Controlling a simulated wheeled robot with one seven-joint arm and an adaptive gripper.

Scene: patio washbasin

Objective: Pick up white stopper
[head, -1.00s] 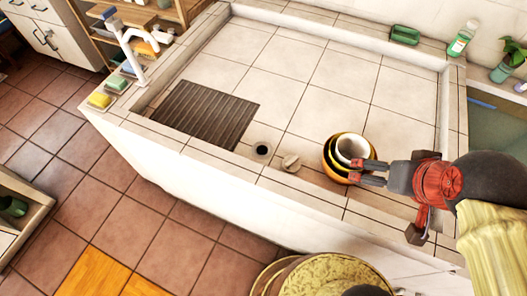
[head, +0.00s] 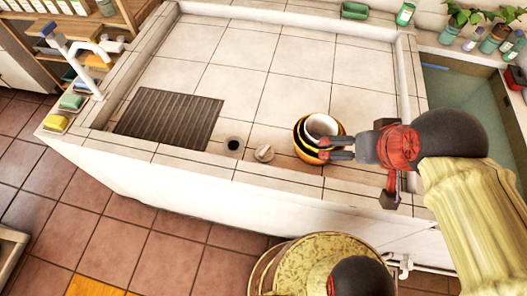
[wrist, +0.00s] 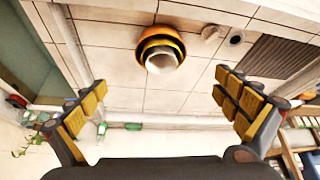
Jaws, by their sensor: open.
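The white stopper (head: 264,153) lies on the tiled basin floor near the front wall, just right of the round drain hole (head: 233,144). In the wrist view the stopper (wrist: 210,32) shows at the top, right of the nested bowls, with the drain (wrist: 236,37) beside it. My gripper (head: 324,149) is open and empty. In the head view its fingers overlap the bowls, to the right of the stopper. In the wrist view the two fingers (wrist: 165,95) are spread wide, with nothing between the pads.
Nested orange, yellow and white bowls (head: 304,150) stand right of the stopper. A dark slatted mat (head: 170,122) lies left of the drain. The basin's front rim (head: 200,160) runs close to the stopper. A faucet (head: 75,58) and sponges are at the left. The basin floor behind is clear.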

